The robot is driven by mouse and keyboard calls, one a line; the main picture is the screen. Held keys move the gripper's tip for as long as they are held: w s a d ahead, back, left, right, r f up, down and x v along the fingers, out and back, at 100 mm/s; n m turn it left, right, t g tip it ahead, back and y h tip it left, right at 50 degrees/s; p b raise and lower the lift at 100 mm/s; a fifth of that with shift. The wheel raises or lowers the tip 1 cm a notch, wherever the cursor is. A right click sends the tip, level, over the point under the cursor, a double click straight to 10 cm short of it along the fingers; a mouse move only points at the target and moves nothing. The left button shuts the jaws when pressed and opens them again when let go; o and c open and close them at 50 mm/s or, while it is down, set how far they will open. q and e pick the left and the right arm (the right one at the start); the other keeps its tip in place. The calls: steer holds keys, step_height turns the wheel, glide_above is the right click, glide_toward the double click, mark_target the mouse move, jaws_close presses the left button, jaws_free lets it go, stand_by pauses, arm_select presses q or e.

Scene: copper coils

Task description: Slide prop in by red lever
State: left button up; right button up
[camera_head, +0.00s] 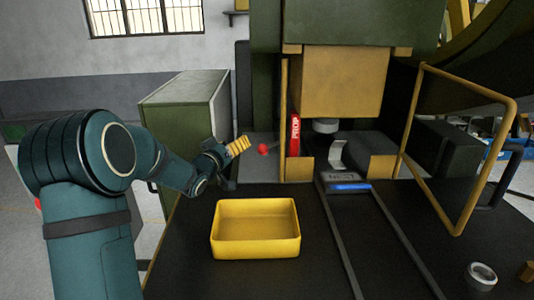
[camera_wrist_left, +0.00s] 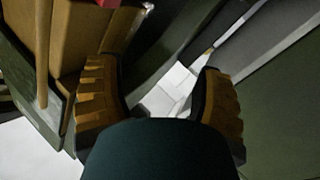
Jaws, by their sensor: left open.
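The red prop (camera_head: 294,135), lettered PROP, stands upright at the left side of the press, beside a yellow post. The red lever knob (camera_head: 263,149) shows as a round ball left of the prop, above a grey plate. My left gripper (camera_head: 238,152) is just left of the knob, apart from it, open and empty. In the left wrist view my two ridged yellow fingers (camera_wrist_left: 157,72) are spread with nothing between them. A red patch shows at that view's top edge; I cannot tell which part it is. My right gripper is not in view.
A yellow tray (camera_head: 256,250) sits on the dark table in front of the press. A green cabinet (camera_head: 185,110) stands behind my left arm. A yellow frame guard (camera_head: 409,120) stands on the right. A metal ring (camera_head: 481,277) lies at the right front.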

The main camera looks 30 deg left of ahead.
mark_target(261, 150)
arm_select(q)
steer(key=f+h, duration=0.1)
steer(key=s+f+m+h, duration=0.1)
steer(key=h, duration=0.1)
steer(key=d+f+h+b, duration=0.1)
steer(key=h, duration=0.1)
steer(key=shift+s+f+g, duration=0.25)
steer(key=shift+f+g, duration=0.1)
steer(key=shift+g, duration=0.05)
steer(key=shift+s+d+f+m+h, duration=0.2)
steer(key=shift+s+f+m+h, duration=0.15)
steer(key=shift+h, duration=0.15)
steer(key=shift+w+d, duration=0.1)
steer(key=shift+w, duration=0.1)
steer(key=x, duration=0.4)
steer(key=b+x, duration=0.1)
steer(key=x, duration=0.4)
steer(key=b+x, duration=0.1)
steer(key=x, duration=0.3)
steer(key=shift+w+d+f, duration=0.15)
steer(key=shift+w+f, duration=0.05)
steer(key=shift+f, duration=0.15)
